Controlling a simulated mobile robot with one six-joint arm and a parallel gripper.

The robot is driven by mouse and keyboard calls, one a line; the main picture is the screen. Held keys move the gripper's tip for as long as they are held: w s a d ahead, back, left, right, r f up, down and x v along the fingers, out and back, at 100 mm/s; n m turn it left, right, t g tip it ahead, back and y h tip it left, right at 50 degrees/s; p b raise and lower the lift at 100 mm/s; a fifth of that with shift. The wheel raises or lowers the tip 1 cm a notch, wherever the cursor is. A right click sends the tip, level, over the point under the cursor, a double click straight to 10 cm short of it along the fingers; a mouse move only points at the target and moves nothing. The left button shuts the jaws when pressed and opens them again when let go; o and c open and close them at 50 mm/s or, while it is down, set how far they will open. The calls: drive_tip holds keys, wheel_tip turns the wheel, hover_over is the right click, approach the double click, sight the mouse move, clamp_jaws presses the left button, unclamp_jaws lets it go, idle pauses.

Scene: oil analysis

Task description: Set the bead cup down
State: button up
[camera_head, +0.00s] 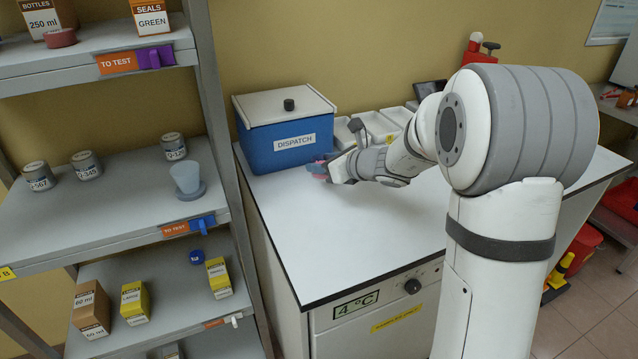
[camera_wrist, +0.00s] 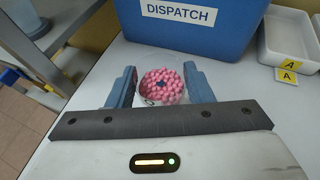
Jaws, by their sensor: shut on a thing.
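The bead cup (camera_wrist: 161,86) is a small clear cup filled with pink beads, with a small dark spot in the middle of the beads. In the wrist view it sits between the two blue-grey fingers of my gripper (camera_wrist: 160,88), which is shut on it. In the head view my gripper (camera_head: 322,170) is over the white counter top, just in front of the blue box, and only a bit of pink shows there. I cannot tell whether the cup's base touches the counter.
The blue DISPATCH box (camera_head: 262,155) with a white lid stands right behind my gripper. White trays (camera_head: 380,124) stand to its right. The white counter (camera_head: 340,240) is clear in front. A grey shelf (camera_head: 110,215) with jars and a funnel is at left.

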sight(321, 180)
drive_tip(key=shift+s+a+f+b, duration=0.1)
drive_tip(key=shift+a+f+b, duration=0.1)
drive_tip(key=shift+f, duration=1.1)
drive_tip(key=shift+s+a+f+b, duration=0.1)
drive_tip(key=shift+a+f+b, duration=0.05)
drive_tip(key=shift+f, duration=1.1)
drive_tip(key=shift+f, duration=0.1)
drive_tip(key=o, duration=1)
